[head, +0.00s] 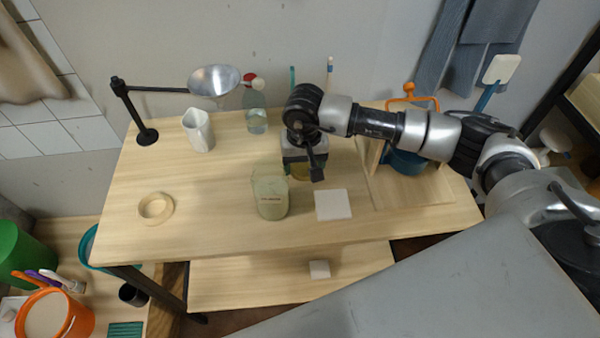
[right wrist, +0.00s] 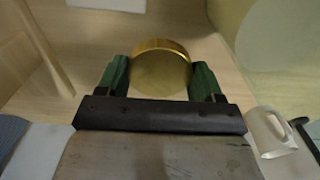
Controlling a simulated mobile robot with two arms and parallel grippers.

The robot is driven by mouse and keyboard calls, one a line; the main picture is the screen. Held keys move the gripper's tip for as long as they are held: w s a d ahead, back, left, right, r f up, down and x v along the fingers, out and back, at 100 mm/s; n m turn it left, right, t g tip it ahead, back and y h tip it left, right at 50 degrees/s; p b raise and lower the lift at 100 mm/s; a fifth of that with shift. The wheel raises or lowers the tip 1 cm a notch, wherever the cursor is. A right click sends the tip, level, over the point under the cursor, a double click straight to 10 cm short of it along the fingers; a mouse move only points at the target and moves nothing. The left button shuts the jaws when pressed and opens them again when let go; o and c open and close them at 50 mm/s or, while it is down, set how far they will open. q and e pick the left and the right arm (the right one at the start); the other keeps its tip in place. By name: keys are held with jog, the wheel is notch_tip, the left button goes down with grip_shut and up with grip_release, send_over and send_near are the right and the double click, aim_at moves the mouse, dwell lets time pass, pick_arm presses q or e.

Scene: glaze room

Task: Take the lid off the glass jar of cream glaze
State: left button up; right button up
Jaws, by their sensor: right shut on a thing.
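The glass jar of cream glaze (head: 271,201) stands upright on the wooden table, with a small label on its front and no lid seen on its top. Its pale side also fills the upper right of the right wrist view (right wrist: 285,45). My right gripper (head: 302,168) is just right of and behind the jar. In the right wrist view its green fingers (right wrist: 160,80) are shut on the round gold lid (right wrist: 160,68), which is apart from the jar. In the head view the lid is mostly hidden under the gripper. My left gripper is not in view.
A white tile (head: 333,204) lies right of the jar. A white jug (head: 198,130), a lamp (head: 213,80), a bottle (head: 256,115) and a tape ring (head: 155,207) are to the left. A wooden stand with a blue pot (head: 407,162) is at right. The table's left middle is clear.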

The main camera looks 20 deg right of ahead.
aim_at(304, 175)
notch_tip(304, 175, down, 4)
jog(key=shift+r+p, duration=0.15)
jog(key=shift+p, duration=0.35)
jog(key=shift+f, duration=0.25)
jog(key=shift+f, duration=0.1)
jog(key=shift+f+b, duration=0.15)
jog(key=shift+b, duration=0.15)
jog(key=o, duration=1)
